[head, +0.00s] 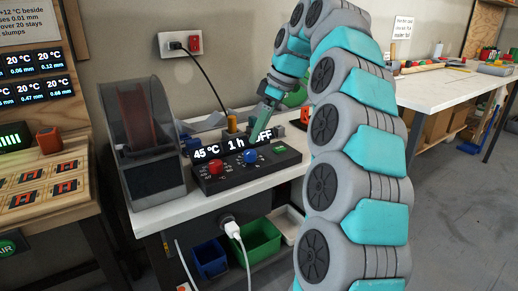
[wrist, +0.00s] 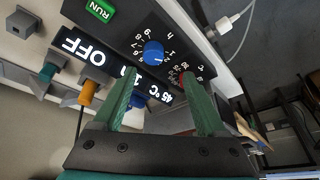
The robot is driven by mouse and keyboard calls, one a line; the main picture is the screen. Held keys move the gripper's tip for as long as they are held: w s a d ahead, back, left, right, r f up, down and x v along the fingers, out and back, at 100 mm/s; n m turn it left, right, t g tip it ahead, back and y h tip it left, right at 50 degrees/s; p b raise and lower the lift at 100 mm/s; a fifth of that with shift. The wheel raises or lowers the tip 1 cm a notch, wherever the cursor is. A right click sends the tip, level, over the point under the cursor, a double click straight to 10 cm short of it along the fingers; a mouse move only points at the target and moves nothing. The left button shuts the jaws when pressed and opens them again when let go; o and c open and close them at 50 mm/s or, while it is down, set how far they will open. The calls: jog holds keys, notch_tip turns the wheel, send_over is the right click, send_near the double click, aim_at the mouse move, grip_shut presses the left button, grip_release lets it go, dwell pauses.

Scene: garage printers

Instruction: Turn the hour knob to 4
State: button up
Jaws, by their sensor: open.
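The hour knob is the blue knob (head: 250,156) on the front of a black control box (head: 240,178), beneath a display (head: 235,143) reading 45 °C, 1 h and OFF. In the wrist view, upside down, the blue knob (wrist: 153,53) sits inside a ring of numbers, just beyond the fingertips. My gripper (head: 262,118) is above and behind the box in the head view. In the wrist view my gripper (wrist: 161,76) is open, with nothing visible between its green fingers. The fingers partly hide the display and the red knob (wrist: 180,79).
The red knob (head: 216,167) is left of the blue one, and a green RUN button (head: 280,149) is at the right. A spool unit (head: 145,140) stands to the left. Green (head: 257,240) and blue bins are below.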

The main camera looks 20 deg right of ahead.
aim_at(251, 152)
jog(key=shift+w+a+f, duration=0.1)
jog(key=shift+w+f, duration=0.25)
jog(key=shift+f, duration=0.25)
jog(key=shift+w+f, duration=0.3)
jog(key=shift+f, duration=0.25)
jog(key=shift+x, duration=2.5)
grip_shut()
